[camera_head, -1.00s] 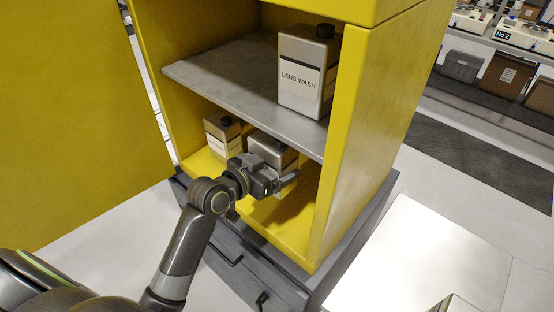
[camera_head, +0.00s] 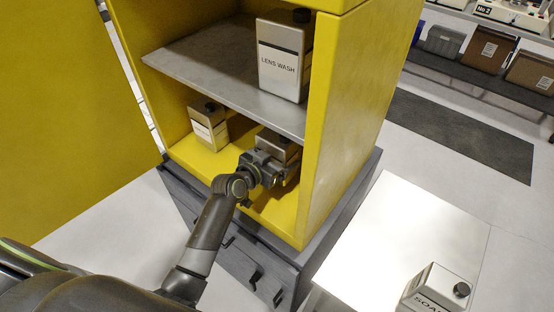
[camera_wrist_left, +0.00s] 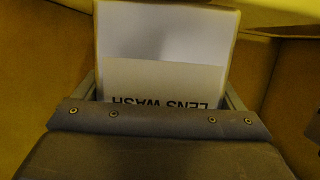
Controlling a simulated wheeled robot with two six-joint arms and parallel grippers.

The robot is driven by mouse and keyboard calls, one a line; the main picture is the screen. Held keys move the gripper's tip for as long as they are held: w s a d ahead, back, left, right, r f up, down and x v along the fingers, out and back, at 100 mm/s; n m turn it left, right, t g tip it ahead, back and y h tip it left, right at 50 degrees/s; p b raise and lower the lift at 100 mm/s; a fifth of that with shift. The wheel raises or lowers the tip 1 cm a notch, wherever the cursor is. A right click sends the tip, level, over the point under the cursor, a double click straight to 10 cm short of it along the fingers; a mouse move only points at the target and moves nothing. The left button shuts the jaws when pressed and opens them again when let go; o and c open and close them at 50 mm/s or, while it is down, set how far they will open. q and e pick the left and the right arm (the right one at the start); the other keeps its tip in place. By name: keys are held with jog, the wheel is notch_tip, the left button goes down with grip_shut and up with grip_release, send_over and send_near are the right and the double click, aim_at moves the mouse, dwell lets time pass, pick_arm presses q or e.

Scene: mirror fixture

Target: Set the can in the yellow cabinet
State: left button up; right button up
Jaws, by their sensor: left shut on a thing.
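My left gripper (camera_head: 276,172) is shut on a beige can (camera_head: 274,145) with a dark top. The can is inside the lower compartment of the yellow cabinet (camera_head: 334,130), near its right wall. In the left wrist view the can (camera_wrist_left: 165,35) sits between the fingers, and its white label reads LENS WASH upside down. My arm hides the can's lower part, so I cannot tell whether it touches the floor. My right gripper is not in view.
Another can (camera_head: 209,128) stands in the lower compartment to the left. A LENS WASH can (camera_head: 284,62) stands on the grey shelf (camera_head: 205,60) above. A white table (camera_head: 405,240) at the right bears a SOAP can (camera_head: 436,288). The yellow door (camera_head: 60,110) is open at the left.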

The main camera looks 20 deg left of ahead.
pick_arm(q)
jog(key=shift+w+f, duration=0.1)
jog(key=shift+f, duration=0.55)
jog(key=shift+f, duration=0.1)
jog(key=o, duration=1.3)
jog(key=shift+f, duration=0.1)
